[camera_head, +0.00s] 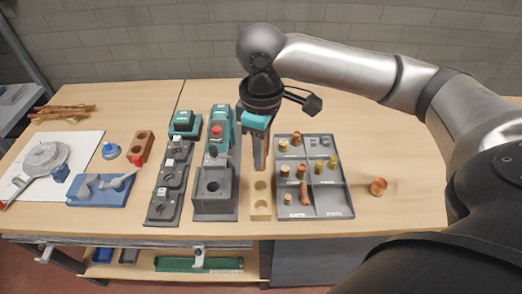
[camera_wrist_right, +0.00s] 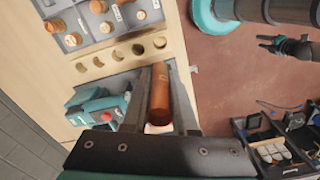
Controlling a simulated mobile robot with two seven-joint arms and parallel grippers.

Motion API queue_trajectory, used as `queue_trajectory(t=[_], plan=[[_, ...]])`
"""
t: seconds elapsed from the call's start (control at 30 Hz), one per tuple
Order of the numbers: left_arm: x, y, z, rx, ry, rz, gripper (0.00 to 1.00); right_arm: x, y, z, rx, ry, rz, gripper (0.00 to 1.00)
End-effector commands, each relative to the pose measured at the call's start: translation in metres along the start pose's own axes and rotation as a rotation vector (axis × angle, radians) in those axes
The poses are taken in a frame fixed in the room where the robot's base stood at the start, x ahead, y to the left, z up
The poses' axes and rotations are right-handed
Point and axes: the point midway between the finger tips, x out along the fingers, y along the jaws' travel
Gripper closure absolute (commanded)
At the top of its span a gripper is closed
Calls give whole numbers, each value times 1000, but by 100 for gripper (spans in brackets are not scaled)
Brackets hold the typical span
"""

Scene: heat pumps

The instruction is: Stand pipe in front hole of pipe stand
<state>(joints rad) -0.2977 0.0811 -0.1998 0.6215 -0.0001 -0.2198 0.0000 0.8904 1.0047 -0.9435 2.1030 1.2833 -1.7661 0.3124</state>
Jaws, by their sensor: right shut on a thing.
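The pipe (camera_wrist_right: 159,98) is a short copper-coloured tube. My right gripper (camera_wrist_right: 160,70) is shut on it, with one finger on each side, in the right wrist view. The pipe stand (camera_head: 261,211) is a narrow light wooden block with a row of holes, beside the grey tray. It also shows in the right wrist view (camera_wrist_right: 126,52), with several empty holes. In the head view my right gripper (camera_head: 258,166) points down over the back part of the stand and hides it. The front holes show and look empty. I cannot make out the pipe there. My left gripper is not in view.
The grey tray (camera_head: 339,205) of copper and brass fittings stands right of the stand. A dark grey block with a round hole (camera_head: 214,205) stands close on the left. A loose fitting (camera_head: 378,187) lies farther right. The table's front edge is just before the stand.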

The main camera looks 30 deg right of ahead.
Motion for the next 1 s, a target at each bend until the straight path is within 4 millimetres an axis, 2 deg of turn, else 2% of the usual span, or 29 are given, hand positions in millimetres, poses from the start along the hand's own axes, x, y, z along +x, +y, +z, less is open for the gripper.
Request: queue_trajectory(t=[0.27, 1.0], plan=[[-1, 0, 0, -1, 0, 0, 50, 0, 0, 0, 0, 1, 0, 100], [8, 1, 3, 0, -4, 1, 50, 37, 0, 0, 0, 0, -1, 100]])
